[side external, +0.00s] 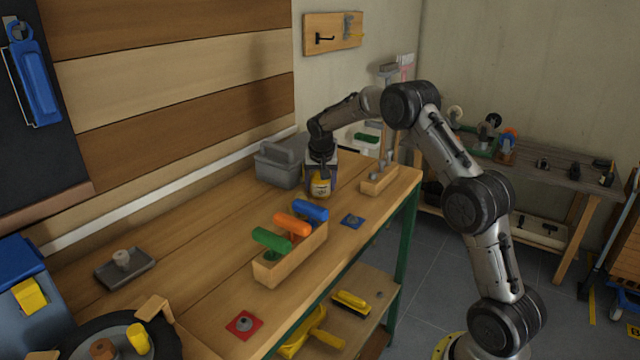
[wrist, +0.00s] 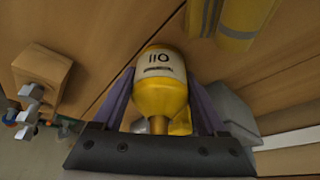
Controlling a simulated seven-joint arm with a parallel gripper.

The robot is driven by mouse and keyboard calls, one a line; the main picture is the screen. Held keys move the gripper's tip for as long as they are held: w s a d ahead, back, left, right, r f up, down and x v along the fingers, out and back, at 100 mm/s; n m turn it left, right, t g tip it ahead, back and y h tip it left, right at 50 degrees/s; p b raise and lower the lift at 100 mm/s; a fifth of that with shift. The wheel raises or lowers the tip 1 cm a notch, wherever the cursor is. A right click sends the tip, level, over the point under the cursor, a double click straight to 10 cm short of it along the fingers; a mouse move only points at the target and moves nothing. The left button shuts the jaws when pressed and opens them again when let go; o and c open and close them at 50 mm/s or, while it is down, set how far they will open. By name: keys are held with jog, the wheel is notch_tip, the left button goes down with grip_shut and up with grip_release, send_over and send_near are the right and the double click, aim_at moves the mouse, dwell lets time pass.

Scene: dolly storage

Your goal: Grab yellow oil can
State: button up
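The yellow oil can (side external: 320,187) stands on the workbench near its far end, in front of a grey toolbox. In the wrist view the can (wrist: 162,85) has a white band with dark lettering and a narrower neck towards my gripper. My gripper (side external: 321,170) points down over the can, with one finger on each side of it. In the wrist view the purple fingers of my gripper (wrist: 160,75) flank the can very closely. I cannot tell whether they press on it.
The grey toolbox (side external: 280,162) is close behind the can. A wooden block with grey tools (side external: 380,180) stands to its right. A wooden holder (side external: 290,262) with coloured handles is nearer the camera. Bare bench lies left of the holder.

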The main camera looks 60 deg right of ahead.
jog(key=c, duration=0.9)
jog(key=shift+c, duration=0.3)
jog(key=shift+r, duration=0.2)
